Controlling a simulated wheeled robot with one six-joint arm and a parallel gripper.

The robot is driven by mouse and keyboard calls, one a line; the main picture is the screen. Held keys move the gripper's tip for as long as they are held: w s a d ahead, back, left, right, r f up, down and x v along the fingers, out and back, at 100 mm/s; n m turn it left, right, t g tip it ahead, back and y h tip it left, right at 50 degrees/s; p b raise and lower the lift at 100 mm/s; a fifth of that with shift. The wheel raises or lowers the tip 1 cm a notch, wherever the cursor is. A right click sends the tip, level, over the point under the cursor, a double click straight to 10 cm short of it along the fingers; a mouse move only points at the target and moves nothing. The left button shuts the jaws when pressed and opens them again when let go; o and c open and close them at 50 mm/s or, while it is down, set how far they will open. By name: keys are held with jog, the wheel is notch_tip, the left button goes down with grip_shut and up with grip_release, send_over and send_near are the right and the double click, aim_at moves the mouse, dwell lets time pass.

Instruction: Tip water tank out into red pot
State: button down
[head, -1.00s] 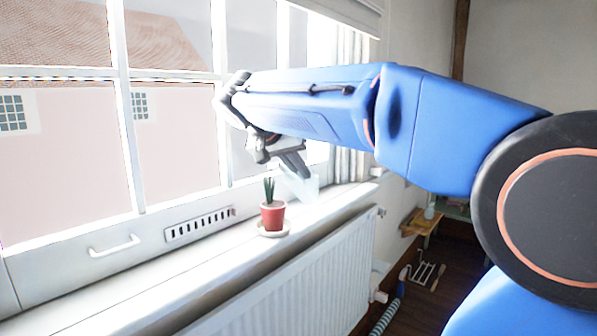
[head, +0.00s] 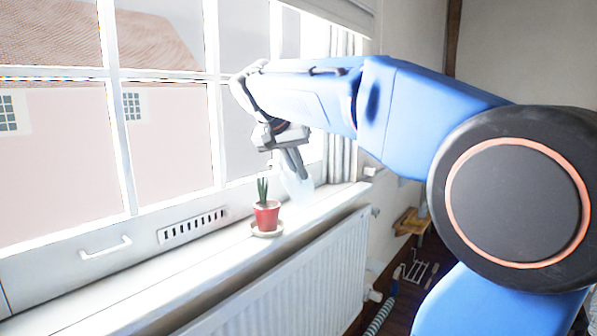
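A pale, see-through vessel (head: 299,189), which looks like the water tank, is at the fingertips and shows to the right of the plant. It looks tilted, though its outline is washed out by the window light. My gripper appears shut on it. I cannot see the water or any stream.
A window with white bars (head: 113,130) runs behind the sill, with a white handle (head: 106,247) and a vent (head: 193,226) below. A white radiator (head: 305,275) is under the sill. The sill left of the pot is clear.

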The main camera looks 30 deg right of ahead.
aim_at(307, 183)
jog(key=shift+w+d+f+g+y, duration=0.1)
jog(key=shift+w+d+g+y, duration=0.1)
jog(key=shift+d+y, duration=0.3)
jog(key=shift+w+d+f+g+y, duration=0.1)
jog(key=shift+w+d+g+y, duration=0.1)
jog(key=shift+d+y, duration=0.3)
jog(key=shift+d, duration=0.1)
jog(key=shift+w+d+f+y, duration=0.1)
jog(key=shift+w+d+y, duration=0.1)
jog(key=shift+d+y, duration=0.35)
jog(key=shift+w+d+f+g+y, duration=0.15)
jog(key=shift+d+g+y, duration=0.2)
jog(key=shift+y, duration=0.3)
jog(key=shift+w+d+f+g+y, duration=0.15)
jog(key=shift+d+g+y, duration=0.1)
jog(key=shift+d+y, duration=0.25)
jog(key=shift+w+d+g+y, duration=0.15)
jog(key=shift+d+g+y, duration=0.05)
jog(key=shift+d+y, duration=0.25)
jog(key=s+d+r, duration=0.2)
jog(key=s+r, duration=0.3)
jog(key=shift+s, duration=0.3)
